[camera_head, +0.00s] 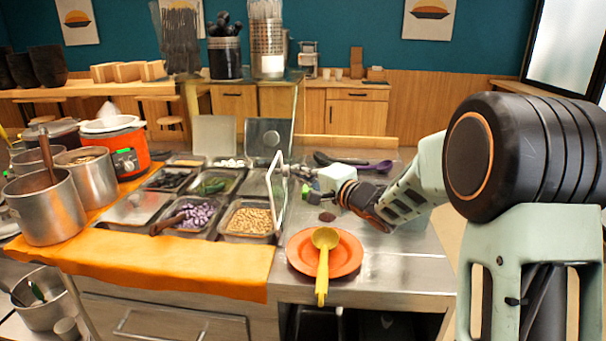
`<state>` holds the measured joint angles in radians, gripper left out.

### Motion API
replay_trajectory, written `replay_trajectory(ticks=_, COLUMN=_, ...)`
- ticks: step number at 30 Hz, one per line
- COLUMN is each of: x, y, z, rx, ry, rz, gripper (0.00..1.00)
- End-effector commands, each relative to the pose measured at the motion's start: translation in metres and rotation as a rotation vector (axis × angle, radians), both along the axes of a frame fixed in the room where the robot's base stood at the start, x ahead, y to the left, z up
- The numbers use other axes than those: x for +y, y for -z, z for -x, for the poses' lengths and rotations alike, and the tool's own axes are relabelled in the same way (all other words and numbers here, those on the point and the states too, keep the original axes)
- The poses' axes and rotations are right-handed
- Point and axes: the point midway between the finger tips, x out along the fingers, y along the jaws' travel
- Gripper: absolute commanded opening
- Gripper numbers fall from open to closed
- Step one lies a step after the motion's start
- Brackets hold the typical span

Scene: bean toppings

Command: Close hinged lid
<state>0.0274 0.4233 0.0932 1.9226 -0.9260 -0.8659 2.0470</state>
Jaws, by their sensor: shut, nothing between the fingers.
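Two metal lids stand raised at the back of the topping counter: a plain left lid (214,136) and a right lid (268,137) with a dark recess. Both look upright on their hinges behind the metal topping pans. My gripper (300,182) is shut and empty. It is in front of and to the right of the right lid, beside the upright frame (277,190) at the right end of the pans. I cannot tell whether it touches that frame.
Pans of beans (250,220) and purple cubes (196,216) lie left of my gripper. An orange plate (340,256) with a yellow ladle (323,262) sits in front. A purple spoon (372,167) lies behind. Steel pots (50,208) crowd the left.

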Motion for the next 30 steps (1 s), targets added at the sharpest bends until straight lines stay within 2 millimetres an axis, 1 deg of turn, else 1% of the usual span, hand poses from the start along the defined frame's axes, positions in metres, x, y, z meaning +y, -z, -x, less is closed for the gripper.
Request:
replay_trajectory(ticks=8, x=0.002, y=-0.002, z=0.000, rx=0.000, ry=-0.001, rz=0.011, gripper=0.00)
replay_trajectory(ticks=14, x=0.011, y=-0.009, z=0.000, rx=0.002, ry=-0.003, rz=0.067, gripper=0.00)
replay_trajectory(ticks=20, x=0.030, y=-0.015, z=0.000, rx=0.009, ry=-0.006, rz=0.182, gripper=0.00)
replay_trajectory(ticks=24, x=0.047, y=-0.017, z=-0.001, rx=0.011, ry=-0.006, rz=0.287, gripper=0.00)
replay_trajectory(ticks=30, x=0.073, y=-0.010, z=-0.002, rx=0.016, ry=-0.006, rz=0.452, gripper=0.00)
